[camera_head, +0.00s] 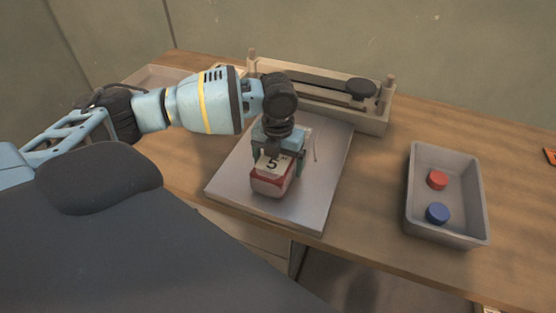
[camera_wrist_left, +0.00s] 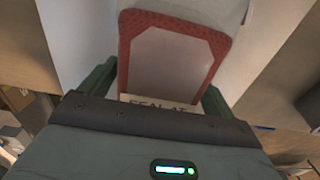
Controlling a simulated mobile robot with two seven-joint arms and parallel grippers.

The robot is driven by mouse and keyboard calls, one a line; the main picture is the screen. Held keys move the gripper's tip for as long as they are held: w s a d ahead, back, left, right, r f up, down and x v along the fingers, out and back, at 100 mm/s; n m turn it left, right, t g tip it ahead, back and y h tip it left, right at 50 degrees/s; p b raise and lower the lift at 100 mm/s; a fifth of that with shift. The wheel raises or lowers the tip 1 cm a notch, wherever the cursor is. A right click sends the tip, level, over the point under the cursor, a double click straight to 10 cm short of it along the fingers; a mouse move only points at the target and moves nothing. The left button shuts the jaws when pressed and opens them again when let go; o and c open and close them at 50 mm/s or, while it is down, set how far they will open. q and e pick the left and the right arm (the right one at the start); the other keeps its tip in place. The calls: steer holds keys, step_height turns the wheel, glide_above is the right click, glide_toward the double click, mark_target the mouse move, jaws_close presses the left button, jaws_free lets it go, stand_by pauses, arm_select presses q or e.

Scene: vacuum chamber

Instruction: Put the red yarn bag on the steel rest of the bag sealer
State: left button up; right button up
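In the left wrist view the bag (camera_wrist_left: 172,62) fills the space between the fingers, over the pale plate. My right gripper is not in view.
A grey tray (camera_head: 411,195) on the right holds a red disc (camera_head: 437,180) and a blue disc (camera_head: 437,213). Another shallow tray (camera_head: 152,76) is at the back left, partly behind my arm. The wooden table (camera_head: 375,190) is bare between plate and right tray.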

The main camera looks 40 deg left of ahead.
arm_select(q)
steer(key=shift+o, duration=0.9)
steer(key=shift+r, duration=0.1)
step_height(320, 180, up, 11)
steer(key=shift+f+p, duration=0.1)
steer(key=shift+p, duration=0.25)
steer(key=shift+r, duration=0.65)
